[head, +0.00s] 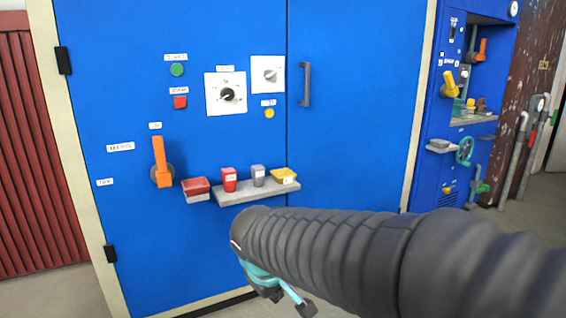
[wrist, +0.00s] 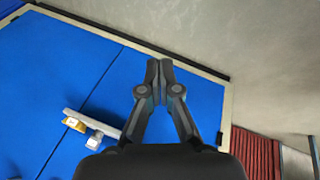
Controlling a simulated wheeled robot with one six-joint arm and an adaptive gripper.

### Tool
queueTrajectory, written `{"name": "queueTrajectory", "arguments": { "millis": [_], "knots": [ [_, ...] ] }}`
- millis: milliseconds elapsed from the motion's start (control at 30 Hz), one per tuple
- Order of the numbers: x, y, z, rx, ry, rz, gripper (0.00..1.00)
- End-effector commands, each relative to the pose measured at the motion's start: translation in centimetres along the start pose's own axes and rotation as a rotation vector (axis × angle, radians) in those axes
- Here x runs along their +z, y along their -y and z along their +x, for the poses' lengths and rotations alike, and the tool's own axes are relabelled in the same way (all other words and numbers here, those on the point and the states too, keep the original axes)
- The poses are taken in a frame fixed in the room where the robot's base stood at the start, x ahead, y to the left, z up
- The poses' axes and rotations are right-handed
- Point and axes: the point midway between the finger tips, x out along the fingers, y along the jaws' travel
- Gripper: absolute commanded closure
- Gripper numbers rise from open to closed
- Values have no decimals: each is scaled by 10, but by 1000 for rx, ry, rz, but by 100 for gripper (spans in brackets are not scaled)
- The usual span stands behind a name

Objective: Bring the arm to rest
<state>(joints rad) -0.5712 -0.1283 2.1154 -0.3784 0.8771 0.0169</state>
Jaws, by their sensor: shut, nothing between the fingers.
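My arm reaches in from the lower right of the head view, sleeved in dark ribbed covering. Its end, with my gripper (head: 290,299), points down in front of the blue cabinet (head: 350,130), below the small shelf (head: 240,194). In the wrist view my gripper (wrist: 159,68) is shut, its two fingertips together and nothing between them. The blue cabinet face (wrist: 60,60) lies beyond the fingers there, with the shelf (wrist: 85,122) at the lower left. The fingers look apart from the cabinet.
An orange lever (head: 161,160) and door handle (head: 305,84) stick out. A second blue panel (head: 470,110) stands right.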

Motion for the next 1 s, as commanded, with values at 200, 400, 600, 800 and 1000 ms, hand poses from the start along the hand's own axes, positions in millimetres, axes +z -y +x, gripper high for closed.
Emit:
{"name": "queueTrajectory", "arguments": {
  "millis": [200, 400, 600, 800, 1000],
  "knots": [
    [94, -10, -35, -120, 31, 286, 100],
    [156, -14, -64, -166, 3, 526, 100],
    [194, -34, -96, -105, -66, 690, 100],
    [205, -53, -116, -49, -106, 770, 100],
    [206, -55, -116, -46, -104, 777, 100]
  ]
}}
